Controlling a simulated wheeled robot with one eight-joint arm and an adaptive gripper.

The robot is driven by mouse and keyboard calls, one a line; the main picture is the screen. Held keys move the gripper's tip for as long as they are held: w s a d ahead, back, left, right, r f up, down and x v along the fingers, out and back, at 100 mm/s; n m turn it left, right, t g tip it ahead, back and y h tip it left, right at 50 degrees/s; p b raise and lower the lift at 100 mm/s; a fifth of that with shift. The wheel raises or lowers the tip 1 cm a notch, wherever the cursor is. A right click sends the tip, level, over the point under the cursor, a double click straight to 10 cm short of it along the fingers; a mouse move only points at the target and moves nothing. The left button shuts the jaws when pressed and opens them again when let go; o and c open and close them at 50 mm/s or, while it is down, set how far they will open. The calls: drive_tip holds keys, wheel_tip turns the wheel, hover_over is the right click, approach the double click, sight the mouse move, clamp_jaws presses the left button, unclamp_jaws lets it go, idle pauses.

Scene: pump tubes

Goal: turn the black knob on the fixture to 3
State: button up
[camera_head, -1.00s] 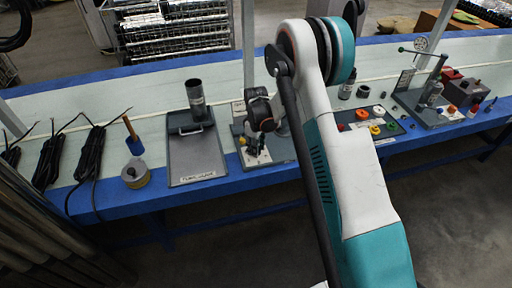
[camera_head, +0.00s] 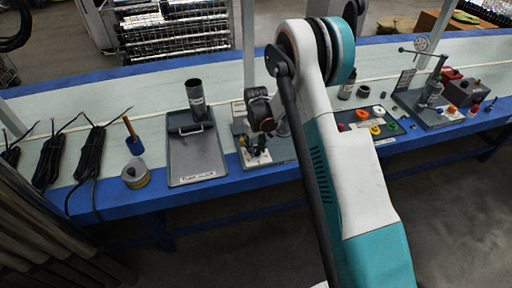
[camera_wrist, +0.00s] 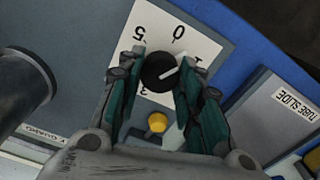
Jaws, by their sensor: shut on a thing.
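The black knob (camera_wrist: 158,72) sits on a white dial label (camera_wrist: 175,22) on the grey fixture plate (camera_wrist: 90,50) in the wrist view. My gripper (camera_wrist: 160,68) is shut on the knob, one finger on each side. The knob's white pointer line points right and slightly up, towards a mark partly hidden by the right finger. The 0 is above the knob, the 5 at upper left and a partly covered 3 at lower left. In the head view my gripper (camera_head: 254,146) is down at the fixture, and the knob cannot be made out.
A yellow button (camera_wrist: 157,122) is just below the knob. A dark cylinder (camera_wrist: 22,82) stands at the left of the wrist view. The tube slide tray (camera_head: 195,165) is left of the fixture in the head view. A tray with coloured parts (camera_head: 385,140) is to the right.

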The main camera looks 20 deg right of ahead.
drive_tip(key=m, duration=2.2)
drive_tip(key=shift+m, duration=0.4)
drive_tip(key=m, duration=0.6)
drive_tip(key=shift+m, duration=0.4)
